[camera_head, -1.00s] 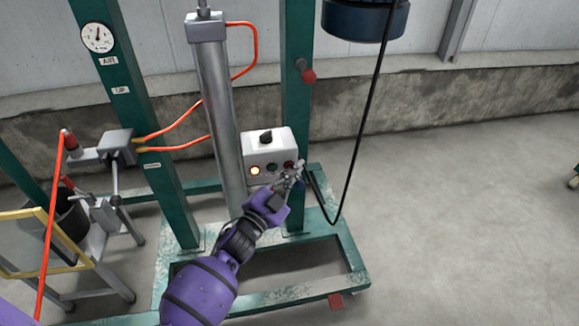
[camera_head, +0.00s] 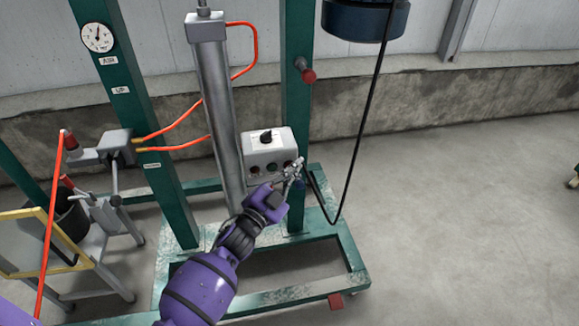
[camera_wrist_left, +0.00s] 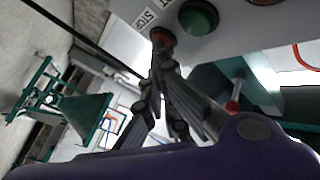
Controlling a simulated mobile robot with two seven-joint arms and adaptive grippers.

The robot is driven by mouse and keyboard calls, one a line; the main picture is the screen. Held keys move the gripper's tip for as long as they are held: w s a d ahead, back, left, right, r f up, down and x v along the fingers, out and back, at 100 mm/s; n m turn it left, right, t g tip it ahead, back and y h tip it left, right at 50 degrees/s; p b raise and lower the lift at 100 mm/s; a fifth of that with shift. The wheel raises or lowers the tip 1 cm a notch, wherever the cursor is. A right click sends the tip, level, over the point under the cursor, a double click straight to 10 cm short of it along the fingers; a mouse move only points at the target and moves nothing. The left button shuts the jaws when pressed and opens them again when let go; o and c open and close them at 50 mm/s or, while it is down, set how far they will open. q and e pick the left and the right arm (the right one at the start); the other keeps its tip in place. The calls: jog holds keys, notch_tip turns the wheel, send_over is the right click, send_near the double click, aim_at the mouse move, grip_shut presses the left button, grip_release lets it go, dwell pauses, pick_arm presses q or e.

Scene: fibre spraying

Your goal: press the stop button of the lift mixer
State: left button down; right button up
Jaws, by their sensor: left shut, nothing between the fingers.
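The lift mixer's white control box (camera_head: 266,143) is fixed at the green frame, with a black knob on top and a row of round controls on its front. In the left wrist view the red stop button (camera_wrist_left: 162,37) shows beside a STOP label (camera_wrist_left: 147,18), with a green button (camera_wrist_left: 198,17) next to it. My left gripper (camera_head: 298,165) is shut and empty, at the right end of the row. In the wrist view its fingertips (camera_wrist_left: 159,50) meet the red button and partly cover it. The lamp (camera_head: 254,170) at the row's left end is dark. My right gripper is not in view.
A steel cylinder (camera_head: 217,110) and green posts (camera_head: 295,100) stand close around the box. A black cable (camera_head: 366,125) hangs to the right from a dark blue drum (camera_head: 362,18). Orange hoses (camera_head: 180,121) run at the left.

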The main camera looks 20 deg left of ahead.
pick_arm(q)
jog(key=shift+s+d+p, duration=0.35)
jog(key=shift+s+d, duration=0.1)
jog(key=shift+s, duration=0.25)
jog(key=s+d+p, duration=0.1)
jog(key=s, duration=0.1)
jog(key=s+d, duration=0.1)
jog(key=s, duration=0.1)
jog(key=shift+d+p, duration=0.4)
jog(key=shift+f, duration=0.1)
dwell(0.8)
